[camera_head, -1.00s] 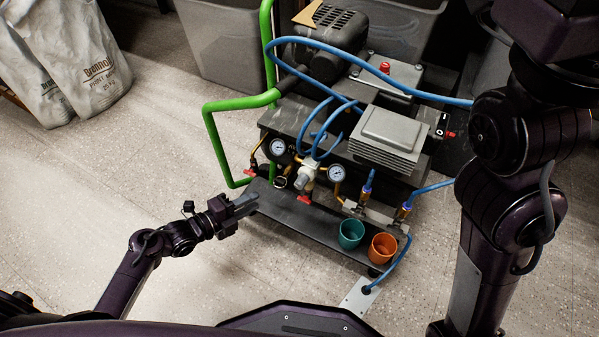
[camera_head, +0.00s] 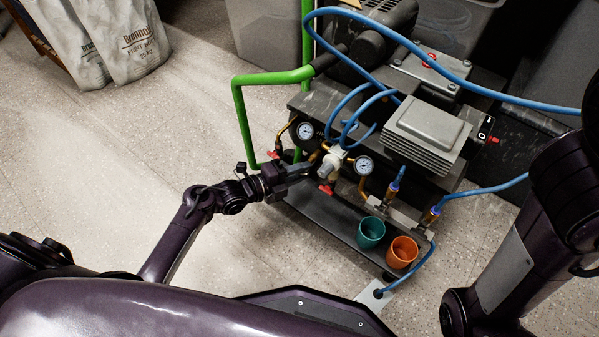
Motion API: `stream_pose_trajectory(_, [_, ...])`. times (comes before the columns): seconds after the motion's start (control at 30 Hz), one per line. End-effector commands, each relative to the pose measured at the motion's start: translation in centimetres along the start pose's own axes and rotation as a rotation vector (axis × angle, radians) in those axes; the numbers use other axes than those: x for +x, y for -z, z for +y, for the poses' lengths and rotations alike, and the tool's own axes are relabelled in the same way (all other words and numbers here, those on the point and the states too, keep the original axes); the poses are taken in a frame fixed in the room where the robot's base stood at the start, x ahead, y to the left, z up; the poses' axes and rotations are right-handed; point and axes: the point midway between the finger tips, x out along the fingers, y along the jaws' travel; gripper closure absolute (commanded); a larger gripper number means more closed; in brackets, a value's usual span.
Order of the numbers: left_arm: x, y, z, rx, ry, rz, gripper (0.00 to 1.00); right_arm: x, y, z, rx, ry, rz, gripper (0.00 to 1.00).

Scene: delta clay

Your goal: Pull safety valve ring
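The compressor unit (camera_head: 345,222) stands on the floor, with gauges and brass fittings along its front. My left gripper (camera_head: 308,168) reaches in from the left, with its fingers at the fittings between the left gauge (camera_head: 305,131) and the grey regulator knob (camera_head: 328,165). The safety valve ring cannot be made out now; the gripper covers the place where a small ring showed before. I cannot tell whether the fingers touch it or how far apart they are. My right arm shows at the right, but its gripper is out of view.
A red valve handle (camera_head: 326,189) sits below the regulator. A second gauge (camera_head: 363,166), a teal cup (camera_head: 371,232) and an orange cup (camera_head: 402,251) are to the right. A green handle rail (camera_head: 240,117) rises close behind my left gripper. Blue hoses (camera_head: 490,92) loop above.

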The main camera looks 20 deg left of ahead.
Motion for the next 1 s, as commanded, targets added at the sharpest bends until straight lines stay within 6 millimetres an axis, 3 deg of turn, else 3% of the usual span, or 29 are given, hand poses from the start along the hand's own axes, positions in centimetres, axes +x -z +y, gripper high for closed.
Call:
stream_pose_trajectory(0.07, [0.0, 0.0, 0.0, 0.000, 0.000, 0.000, 0.76, 0.0, 0.0, 0.0, 0.000, 0.000, 0.000, 0.69])
stream_pose_trajectory(0.27, [0.0, 0.0, 0.0, 0.000, -0.001, -0.001, 1.00, 0.0, 0.0, 0.0, 0.000, 0.000, 0.000, 0.69])
stream_pose_trajectory(0.53, [-0.1, 0.0, 0.2, -0.002, -0.006, -0.001, 1.00, 0.1, 0.0, 0.0, 0.000, 0.000, 0.001, 0.69])
stream_pose_trajectory(0.67, [-1.1, 0.3, 0.3, -0.001, -0.012, -0.001, 1.00, 0.8, -0.1, 0.0, 0.004, 0.004, 0.007, 0.69])
stream_pose_trajectory(0.77, [-1.9, 0.7, 0.6, -0.003, -0.012, 0.000, 1.00, -0.4, -1.2, -0.4, 0.020, 0.006, -0.030, 0.69])
stream_pose_trajectory(0.97, [-1.8, 0.7, 0.9, -0.005, -0.011, 0.000, 1.00, -0.4, -0.9, -0.4, 0.020, 0.008, -0.021, 0.69])
stream_pose_trajectory(1.0, [-1.9, 0.7, 0.9, -0.005, -0.011, 0.000, 0.90, -0.4, -0.8, -0.4, 0.020, 0.008, -0.020, 0.69])
